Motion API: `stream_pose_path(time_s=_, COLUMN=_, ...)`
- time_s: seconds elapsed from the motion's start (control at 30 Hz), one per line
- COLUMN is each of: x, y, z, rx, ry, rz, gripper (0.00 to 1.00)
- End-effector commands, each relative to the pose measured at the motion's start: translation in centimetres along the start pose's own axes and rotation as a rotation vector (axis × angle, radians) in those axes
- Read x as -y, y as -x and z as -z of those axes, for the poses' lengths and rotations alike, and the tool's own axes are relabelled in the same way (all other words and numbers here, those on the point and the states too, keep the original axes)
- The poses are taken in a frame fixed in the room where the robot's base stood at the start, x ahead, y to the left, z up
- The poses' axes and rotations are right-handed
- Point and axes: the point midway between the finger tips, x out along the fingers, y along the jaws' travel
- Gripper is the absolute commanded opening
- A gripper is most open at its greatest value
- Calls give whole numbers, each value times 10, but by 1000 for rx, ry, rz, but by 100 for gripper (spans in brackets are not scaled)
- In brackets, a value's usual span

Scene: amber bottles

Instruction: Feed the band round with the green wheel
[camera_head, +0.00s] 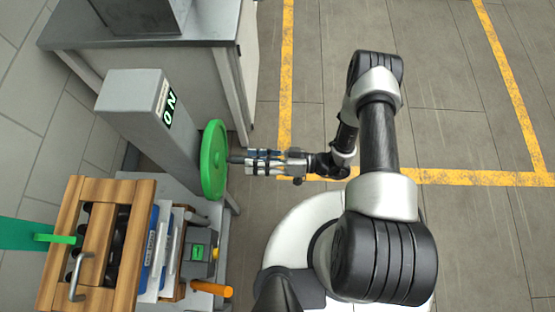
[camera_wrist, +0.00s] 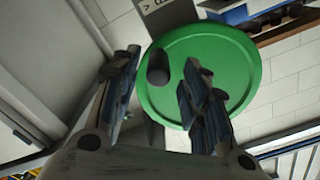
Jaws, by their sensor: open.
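The green wheel (camera_head: 214,160) is a disc on the side of a grey post (camera_head: 140,105) in the head view. In the wrist view the wheel (camera_wrist: 215,65) faces me, with a dark round handle (camera_wrist: 158,66) standing out near its left edge. My gripper (camera_head: 245,160) reaches the wheel from the right in the head view. In the wrist view my gripper (camera_wrist: 160,85) is open, and the handle shows between its two fingers. I cannot tell whether a finger touches the handle. A green band (camera_head: 22,232) shows at the far left.
A wooden crate (camera_head: 118,190) with dark round items and a metal handle stands at the lower left. Blue and white binders (camera_head: 160,250) and an orange cylinder (camera_head: 212,289) are beside it. A grey-topped bench (camera_head: 75,30) stands behind. The floor at right is clear, with yellow lines.

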Motion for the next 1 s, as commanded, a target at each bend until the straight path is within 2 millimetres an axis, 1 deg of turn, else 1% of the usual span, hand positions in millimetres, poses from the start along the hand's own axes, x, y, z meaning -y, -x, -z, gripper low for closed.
stream_pose_path(time_s=0.03, x=-2, y=12, z=2, rx=-6, ry=1, rz=-7, gripper=41)
stream_pose_path(time_s=0.2, x=-1, y=44, z=1, rx=-4, ry=2, rz=-5, gripper=41)
stream_pose_path(time_s=0.3, x=-1, y=57, z=1, rx=-2, ry=0, rz=-4, gripper=41)
stream_pose_path(time_s=0.4, x=-1, y=66, z=0, rx=-1, ry=1, rz=-3, gripper=41)
stream_pose_path(time_s=0.53, x=0, y=71, z=0, rx=0, ry=0, rz=-1, gripper=41)
stream_pose_path(time_s=1.0, x=-1, y=72, z=0, rx=-1, ry=-19, rz=-2, gripper=41)
